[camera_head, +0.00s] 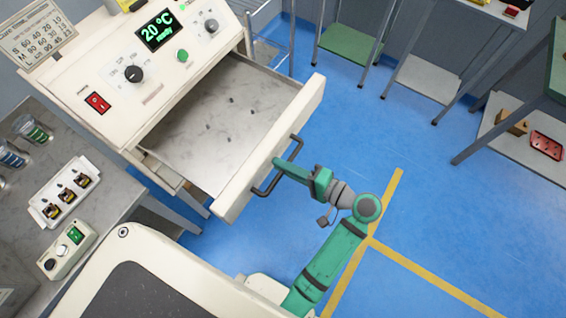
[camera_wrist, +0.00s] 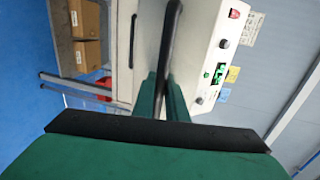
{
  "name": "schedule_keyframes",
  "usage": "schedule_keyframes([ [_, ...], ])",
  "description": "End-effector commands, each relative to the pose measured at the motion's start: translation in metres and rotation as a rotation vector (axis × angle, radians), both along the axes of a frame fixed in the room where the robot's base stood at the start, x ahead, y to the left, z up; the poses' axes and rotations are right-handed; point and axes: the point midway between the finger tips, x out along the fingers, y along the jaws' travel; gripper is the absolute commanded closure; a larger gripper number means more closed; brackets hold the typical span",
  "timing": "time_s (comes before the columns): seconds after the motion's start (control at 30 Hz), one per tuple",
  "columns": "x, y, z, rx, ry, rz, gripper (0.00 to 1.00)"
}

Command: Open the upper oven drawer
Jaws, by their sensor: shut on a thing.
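The oven (camera_head: 120,85) is a cream box with a sloped panel, and its display reads 20 °C. Its upper drawer (camera_head: 215,130) stands pulled out, showing an empty metal floor with several small holes. The drawer's dark bar handle (camera_head: 268,188) is on the cream front. My green gripper (camera_head: 281,165) is at the handle and shut on it. In the wrist view the handle (camera_wrist: 170,45) runs between the two fingers (camera_wrist: 163,95). The exact contact is partly hidden by the fingers.
A grey table (camera_head: 110,190) at left holds a white tray (camera_head: 66,190) with small coils, a button box (camera_head: 65,250) and jars. Blue floor (camera_head: 420,210) with yellow lines is free on the right. Shelves stand at the back, and cardboard boxes (camera_wrist: 88,38) show in the wrist view.

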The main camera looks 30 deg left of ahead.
Motion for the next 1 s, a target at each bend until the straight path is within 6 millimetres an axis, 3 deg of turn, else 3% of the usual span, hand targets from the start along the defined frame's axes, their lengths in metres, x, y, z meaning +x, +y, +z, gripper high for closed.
schedule_keyframes([
  [0.2,0.004,-0.002,0.002,0.001,-0.007,-0.013,1.0],
  [0.23,0.004,-0.002,0.002,0.002,-0.007,-0.013,0.81],
  [0.63,0.002,-0.006,0.002,0.001,-0.002,-0.007,0.8],
  [1.0,-0.002,-0.068,0.015,0.002,-0.006,-0.013,0.8],
])
